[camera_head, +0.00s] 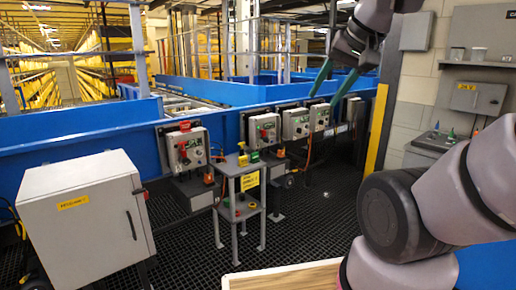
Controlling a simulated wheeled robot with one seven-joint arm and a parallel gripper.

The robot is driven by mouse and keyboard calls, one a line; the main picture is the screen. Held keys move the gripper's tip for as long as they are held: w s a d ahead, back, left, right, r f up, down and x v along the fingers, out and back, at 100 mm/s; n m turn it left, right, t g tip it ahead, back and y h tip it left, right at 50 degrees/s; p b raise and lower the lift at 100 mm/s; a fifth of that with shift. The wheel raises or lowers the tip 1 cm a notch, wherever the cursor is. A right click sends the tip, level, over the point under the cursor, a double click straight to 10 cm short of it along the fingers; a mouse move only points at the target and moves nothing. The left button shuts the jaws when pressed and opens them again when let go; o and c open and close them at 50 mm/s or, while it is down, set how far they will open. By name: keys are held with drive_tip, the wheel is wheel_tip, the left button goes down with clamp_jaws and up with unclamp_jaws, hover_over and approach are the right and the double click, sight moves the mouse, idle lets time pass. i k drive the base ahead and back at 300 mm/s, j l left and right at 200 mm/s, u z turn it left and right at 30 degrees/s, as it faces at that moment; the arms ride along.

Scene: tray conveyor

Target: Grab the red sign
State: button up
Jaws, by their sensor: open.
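A small red piece (185,126), which may be the red sign, shows at the top of a grey control box (187,150) on the blue conveyor side, left of centre. Its lettering is too small to read. My gripper (323,98) is in the upper right, pointing down and to the left. Its two greenish fingers are apart with nothing between them. It is well to the right of the red piece and higher in the picture.
A grey stand (241,213) with a yellow sign (250,181) and small items stands before the conveyor. A white cabinet (88,220) is at left. More control boxes (295,123) line the blue side. A wooden-edged surface (285,277) is at the bottom. Dark grid floor is open between.

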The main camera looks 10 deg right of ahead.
sight(185, 126)
drive_tip(key=i+j+u, duration=0.35)
drive_tip(key=i, duration=0.25)
drive_tip(key=i+j+u, duration=0.15)
drive_tip(key=i+u, duration=0.25)
drive_tip(key=i, duration=0.2)
drive_tip(key=i+u, duration=0.35)
drive_tip(key=i, duration=0.25)
